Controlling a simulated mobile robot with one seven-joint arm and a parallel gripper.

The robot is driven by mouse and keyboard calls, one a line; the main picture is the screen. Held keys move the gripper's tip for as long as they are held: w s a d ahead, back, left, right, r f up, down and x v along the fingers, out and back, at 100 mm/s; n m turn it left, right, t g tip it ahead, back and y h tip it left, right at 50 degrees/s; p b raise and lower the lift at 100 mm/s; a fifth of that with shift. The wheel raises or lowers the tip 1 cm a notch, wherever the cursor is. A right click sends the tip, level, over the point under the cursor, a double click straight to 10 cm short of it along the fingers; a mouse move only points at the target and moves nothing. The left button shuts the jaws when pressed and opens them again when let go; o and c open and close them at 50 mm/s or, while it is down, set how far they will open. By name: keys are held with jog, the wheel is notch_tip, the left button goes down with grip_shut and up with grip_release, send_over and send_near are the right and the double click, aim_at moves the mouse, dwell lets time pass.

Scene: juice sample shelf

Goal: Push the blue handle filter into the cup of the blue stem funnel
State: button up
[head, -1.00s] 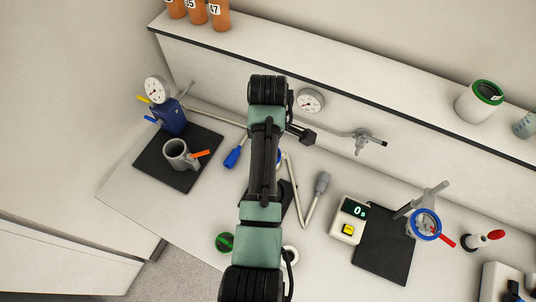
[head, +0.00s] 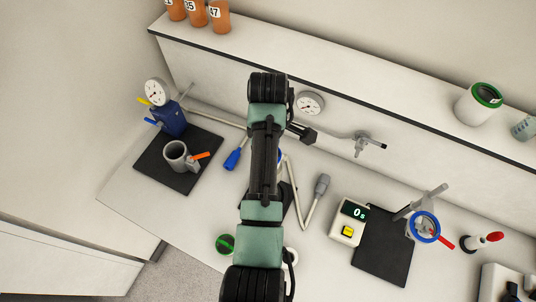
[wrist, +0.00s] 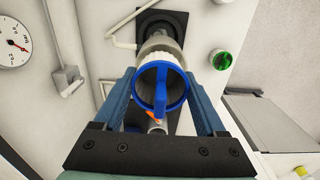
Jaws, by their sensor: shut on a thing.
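The blue handle filter (wrist: 176,102) is between my gripper's fingers (wrist: 161,108) in the wrist view. It is a round piece with a blue rim and a blue bar across it. My gripper is shut on it. A blue stem (head: 233,158), which looks like that of the blue stem funnel, lies left of my arm in the head view. The funnel's cup is hidden behind my arm there. In the wrist view a pale, rounded body (wrist: 160,44) shows just beyond the filter. I cannot tell whether the filter touches anything below it.
A grey cup (head: 174,151) with an orange handle stands on a dark mat at left. A green round piece (head: 225,244) lies near the front edge. A scale (head: 347,222) and a stand holding a blue ring (head: 424,228) with a red handle are at right.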

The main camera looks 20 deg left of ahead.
jog(key=shift+s+f+b, duration=0.1)
jog(key=shift+f+b, duration=0.25)
jog(key=shift+f, duration=0.35)
jog(key=shift+s+f, duration=0.1)
jog(key=shift+s, duration=0.05)
dwell(0.3)
jog(key=shift+r+p, duration=0.35)
jog(key=shift+r, duration=0.45)
jog(key=o, duration=1.3)
jog(key=shift+w, duration=0.2)
jog(key=shift+c, duration=0.2)
